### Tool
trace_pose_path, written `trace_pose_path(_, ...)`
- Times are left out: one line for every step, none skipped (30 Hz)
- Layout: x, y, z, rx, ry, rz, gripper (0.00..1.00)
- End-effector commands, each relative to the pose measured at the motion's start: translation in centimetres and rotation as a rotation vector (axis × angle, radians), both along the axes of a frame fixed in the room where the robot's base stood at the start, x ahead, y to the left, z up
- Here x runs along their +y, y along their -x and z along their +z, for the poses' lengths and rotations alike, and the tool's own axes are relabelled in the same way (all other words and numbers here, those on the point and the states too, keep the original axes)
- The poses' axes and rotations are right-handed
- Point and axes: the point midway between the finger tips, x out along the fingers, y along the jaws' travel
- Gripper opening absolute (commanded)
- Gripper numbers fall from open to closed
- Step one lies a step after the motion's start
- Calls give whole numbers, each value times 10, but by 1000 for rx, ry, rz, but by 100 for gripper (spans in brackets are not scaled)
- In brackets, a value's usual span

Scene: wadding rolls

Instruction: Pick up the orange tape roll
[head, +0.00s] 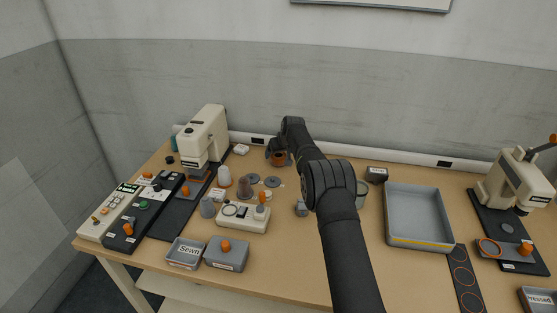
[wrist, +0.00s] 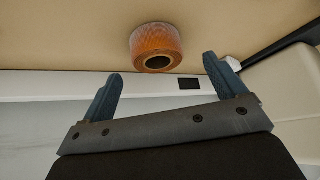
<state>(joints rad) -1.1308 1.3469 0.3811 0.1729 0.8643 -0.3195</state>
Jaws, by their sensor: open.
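The orange tape roll (wrist: 156,47) lies on the table, ahead of my gripper (wrist: 166,80) in the wrist view. It is between the lines of the two fingers and just beyond their tips. The fingers are open, with nothing between them. In the head view the tape roll (head: 279,158) shows at the back of the table, partly hidden by my gripper (head: 278,152).
A white sewing machine (head: 206,135) stands left of the roll. Grey discs (head: 272,181) and spools lie in front of it. A grey tray (head: 419,239) sits to the right. The wall strip (head: 320,153) runs close behind the roll.

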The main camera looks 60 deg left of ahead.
Motion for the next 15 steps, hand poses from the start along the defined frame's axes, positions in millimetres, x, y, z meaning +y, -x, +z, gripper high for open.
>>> trace_pose_path(3, -2, -6, 0, 0, 0, 89)
trace_pose_path(5, -3, -7, -1, -1, -1, 89)
trace_pose_path(7, -4, -11, 1, 0, -1, 89)
trace_pose_path(8, -5, -13, 1, 0, -1, 89)
trace_pose_path(10, -6, -15, 0, 0, -1, 89)
trace_pose_path(12, -6, -17, -1, -1, -1, 89)
trace_pose_path(13, -6, -20, -1, 0, -1, 89)
trace_pose_path(15, -7, -22, -1, 0, -1, 89)
trace_pose_path(16, -7, -24, -1, 0, -1, 89)
trace_pose_path(17, -7, -25, -1, -1, -1, 89)
trace_pose_path(18, -7, -27, -1, 0, -1, 89)
trace_pose_path(19, -7, -28, -2, -1, 0, 89)
trace_pose_path(19, -7, -29, -1, 0, 0, 89)
trace_pose_path(20, -7, -30, -1, 0, 0, 89)
trace_pose_path(20, -7, -31, -1, 0, 0, 89)
